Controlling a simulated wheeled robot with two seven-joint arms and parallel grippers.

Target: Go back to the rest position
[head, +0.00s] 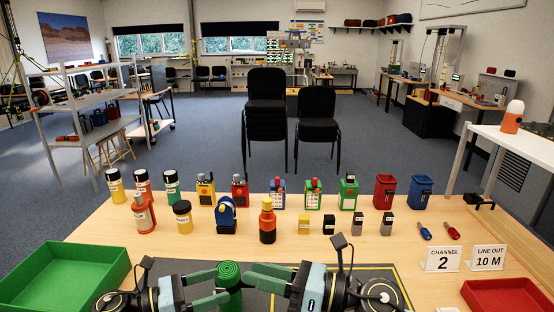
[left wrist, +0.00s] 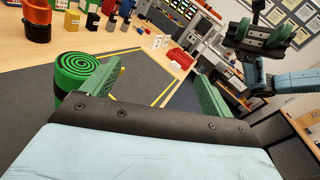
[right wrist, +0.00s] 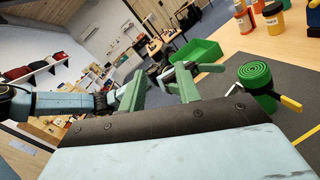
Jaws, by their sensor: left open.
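A yellow-tipped end (right wrist: 291,103) sticks out by the coil.
A green tray (head: 65,278) is at the left, a red tray (head: 507,295) at the right. Several bottles, a blue device (head: 226,214) and small blocks stand across the table behind the mat (head: 370,280). Cards reading "CHANNEL 2" (head: 442,259) and "LINE OUT 10 M" (head: 488,258) stand right.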

